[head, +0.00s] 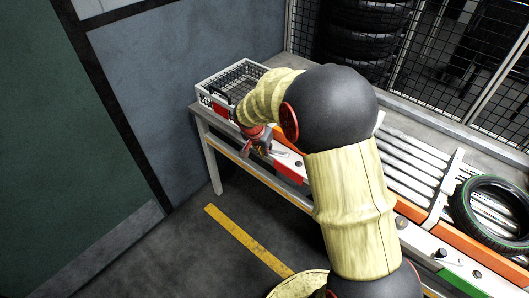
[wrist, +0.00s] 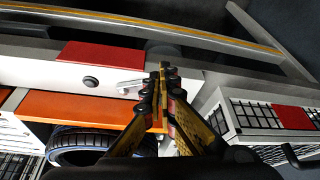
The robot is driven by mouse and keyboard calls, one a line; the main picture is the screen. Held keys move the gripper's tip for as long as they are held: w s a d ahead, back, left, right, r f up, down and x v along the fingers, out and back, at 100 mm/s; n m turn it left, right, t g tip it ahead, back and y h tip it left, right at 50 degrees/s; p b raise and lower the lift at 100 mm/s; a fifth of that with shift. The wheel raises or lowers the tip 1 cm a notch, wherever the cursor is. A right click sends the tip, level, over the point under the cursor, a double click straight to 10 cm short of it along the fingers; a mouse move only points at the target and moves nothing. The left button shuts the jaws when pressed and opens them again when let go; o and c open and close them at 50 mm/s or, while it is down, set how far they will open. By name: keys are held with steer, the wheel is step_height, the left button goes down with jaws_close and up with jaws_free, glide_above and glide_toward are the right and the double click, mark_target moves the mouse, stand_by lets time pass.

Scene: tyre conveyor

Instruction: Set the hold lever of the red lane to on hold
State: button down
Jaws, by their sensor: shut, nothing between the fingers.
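The red lane's front panel carries a red plate (wrist: 103,55) in the wrist view; the plate also shows in the head view (head: 291,174). Beside the plate are a dark round knob (wrist: 91,81) and a small pale metal lever (wrist: 129,86), the hold lever. The lever lies nearly along the panel, slightly tilted. My gripper (wrist: 160,78) is shut and empty, its fingertips just right of the lever in the wrist view. I cannot tell if they touch it. In the head view my gripper (head: 260,147) is at the panel, partly hidden by my wrist.
A white wire crate (head: 238,75) stands at the table's far end, close to my gripper. An orange rail (wrist: 75,107) runs along the lane, with a tyre (wrist: 88,150) behind it. Another tyre (head: 462,210) with green marks lies on the rollers at right. Floor in front is clear.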

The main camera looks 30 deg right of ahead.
steer(key=shift+w+d+f+m+b, duration=0.1)
steer(key=shift+w+d+m+b, duration=0.05)
steer(key=shift+w+m+b, duration=0.4)
steer(key=w+m, duration=0.1)
steer(key=w+d+m+g+b, duration=0.1)
steer(key=m, duration=0.1)
steer(key=w+d+m+g, duration=0.1)
steer(key=m, duration=0.1)
steer(key=shift+w+d+m+h+b, duration=0.15)
steer(key=shift+m+h+b, duration=0.1)
steer(key=shift+h+b, duration=0.15)
steer(key=shift+w+d+m+g+p, duration=0.2)
steer(key=shift+w+d+m+g, duration=0.2)
steer(key=shift+m, duration=0.3)
steer(key=shift+w+d+m+g+p, duration=0.25)
steer(key=shift+d+m, duration=0.2)
steer(key=shift+m, duration=0.25)
